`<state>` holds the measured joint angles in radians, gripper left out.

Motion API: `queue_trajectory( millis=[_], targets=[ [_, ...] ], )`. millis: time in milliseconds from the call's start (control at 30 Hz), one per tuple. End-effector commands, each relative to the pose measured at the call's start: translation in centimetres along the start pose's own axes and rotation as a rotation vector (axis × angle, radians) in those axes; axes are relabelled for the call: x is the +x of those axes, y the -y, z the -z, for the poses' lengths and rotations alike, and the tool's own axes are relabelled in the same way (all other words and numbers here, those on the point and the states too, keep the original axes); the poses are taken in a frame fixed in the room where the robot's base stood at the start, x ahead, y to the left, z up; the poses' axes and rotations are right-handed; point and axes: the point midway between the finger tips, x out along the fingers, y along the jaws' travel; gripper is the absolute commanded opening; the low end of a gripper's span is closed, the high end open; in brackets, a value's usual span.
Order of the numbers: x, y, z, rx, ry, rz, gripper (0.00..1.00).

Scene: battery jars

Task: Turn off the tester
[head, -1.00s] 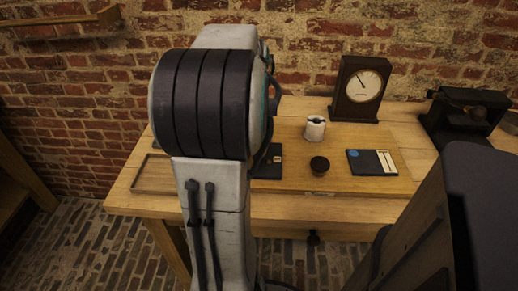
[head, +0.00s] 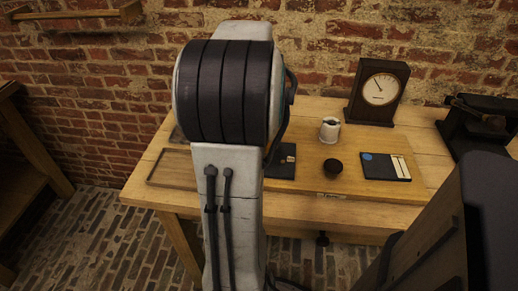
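A dark wooden case with a round white dial (head: 378,93) stands upright at the back of the wooden table. It may be the tester. Its needle points up and left. I cannot make out a switch on it. A small round black piece (head: 332,167) sits nearer the front edge. My arm fills the middle of the head view and covers the left part of the tabletop. My gripper is hidden behind it, so its opening does not show.
A dark flat case with a blue disc and pale strips (head: 386,167) lies on the right of the board. Another dark flat thing (head: 284,161) is partly behind my arm. A black device (head: 478,124) stands at the far right. A shallow tray (head: 168,168) lies left.

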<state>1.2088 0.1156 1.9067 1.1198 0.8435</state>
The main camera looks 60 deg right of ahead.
Motion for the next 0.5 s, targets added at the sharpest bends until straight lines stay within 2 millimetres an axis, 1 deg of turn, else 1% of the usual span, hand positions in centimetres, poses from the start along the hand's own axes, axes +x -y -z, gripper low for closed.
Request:
queue_trajectory(
  millis=[33, 300, 500],
  targets=[
    [0.23, -0.05, -0.11, -0.002, 0.004, -0.005, 0.29],
    [0.09, -0.01, -0.04, -0.002, 0.001, -0.002, 0.53],
    [0.02, 0.01, -0.01, -0.002, 0.0, 0.0, 0.53]
  ],
)
